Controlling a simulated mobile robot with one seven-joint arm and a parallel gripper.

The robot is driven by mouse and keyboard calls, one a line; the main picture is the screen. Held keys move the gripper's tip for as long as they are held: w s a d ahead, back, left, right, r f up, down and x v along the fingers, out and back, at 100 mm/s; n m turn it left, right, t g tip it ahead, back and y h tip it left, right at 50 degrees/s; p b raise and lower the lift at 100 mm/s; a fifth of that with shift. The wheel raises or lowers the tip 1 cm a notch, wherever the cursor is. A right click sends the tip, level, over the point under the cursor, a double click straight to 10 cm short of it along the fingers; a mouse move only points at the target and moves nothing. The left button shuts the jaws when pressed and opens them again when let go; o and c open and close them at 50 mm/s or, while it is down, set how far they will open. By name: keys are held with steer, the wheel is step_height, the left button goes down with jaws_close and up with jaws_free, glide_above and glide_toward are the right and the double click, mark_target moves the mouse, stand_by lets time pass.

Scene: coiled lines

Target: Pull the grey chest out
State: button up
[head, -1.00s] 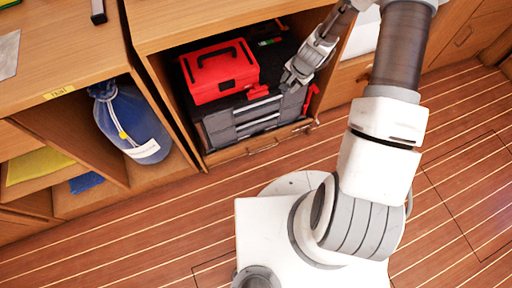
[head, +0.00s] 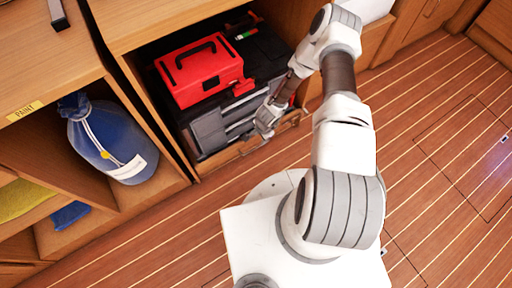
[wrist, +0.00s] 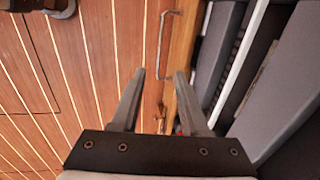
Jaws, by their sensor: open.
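The grey chest (head: 209,131) sits in an open wooden compartment, its drawer fronts facing out. It also shows along the right side of the wrist view (wrist: 290,85). A red toolbox (head: 195,78) with a black handle stands on top of it. My gripper (head: 265,127) is low in front of the chest's right part, with its jaws open and empty. In the wrist view my open fingers (wrist: 160,74) point at the compartment's wooden front edge and a metal handle (wrist: 164,40). The chest's right end is partly hidden behind my arm.
The wooden lip (wrist: 183,50) runs along the compartment's front. A blue bag (head: 112,140) sits in the compartment to the left, with yellow and blue cloths further left. The plank floor (head: 450,130) on the right is clear.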

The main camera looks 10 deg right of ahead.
mark_target(256, 148)
steer(key=f+b, duration=0.1)
steer(key=f, duration=0.3)
steer(key=w+f+b, duration=0.1)
steer(key=f+b, duration=0.1)
steer(key=f, duration=0.2)
steer(key=w+f+b, duration=0.1)
steer(key=f+b, duration=0.1)
steer(key=f, duration=0.3)
steer(key=shift+w+a, duration=0.2)
steer(key=shift+a, duration=0.2)
jaws_close()
stand_by(0.6)
